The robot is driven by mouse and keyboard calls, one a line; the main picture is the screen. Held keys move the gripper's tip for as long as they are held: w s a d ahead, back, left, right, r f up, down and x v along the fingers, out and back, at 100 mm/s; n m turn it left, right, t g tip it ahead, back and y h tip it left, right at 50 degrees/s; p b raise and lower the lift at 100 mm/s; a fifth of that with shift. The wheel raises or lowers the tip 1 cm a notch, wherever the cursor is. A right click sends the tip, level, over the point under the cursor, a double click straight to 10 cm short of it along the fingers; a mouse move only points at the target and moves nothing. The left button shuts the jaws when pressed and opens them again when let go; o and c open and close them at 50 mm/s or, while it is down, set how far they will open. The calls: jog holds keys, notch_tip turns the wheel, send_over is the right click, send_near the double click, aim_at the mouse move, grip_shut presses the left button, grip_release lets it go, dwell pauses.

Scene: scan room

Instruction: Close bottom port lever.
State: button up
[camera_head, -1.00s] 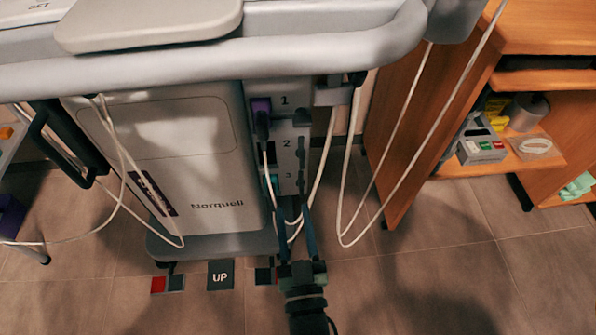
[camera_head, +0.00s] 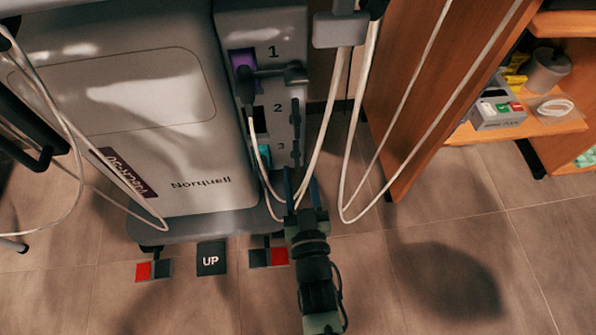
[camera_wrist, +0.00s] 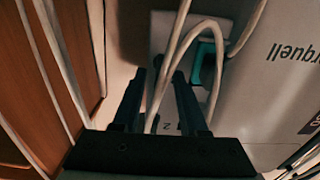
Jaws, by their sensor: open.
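The port panel (camera_head: 262,30) on the grey machine has ports numbered 1, 2 and 3. The bottom port (camera_head: 265,155) is teal; it also shows in the wrist view (camera_wrist: 206,62). My gripper (camera_head: 301,178) is open, just below and right of the bottom port. In the wrist view, white cables run between or past its fingers (camera_wrist: 158,75); I cannot tell whether they touch.
Port 1 is purple (camera_head: 243,62) with a dark connector plugged in and a sideways lever (camera_head: 292,74). Port 2's lever (camera_head: 295,115) stands upright. White cables (camera_head: 352,150) hang at the right, near an orange wooden cabinet (camera_head: 400,110). Floor pedals (camera_head: 268,257) lie left of my arm.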

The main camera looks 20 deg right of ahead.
jog(key=shift+x, duration=1.05)
grip_shut()
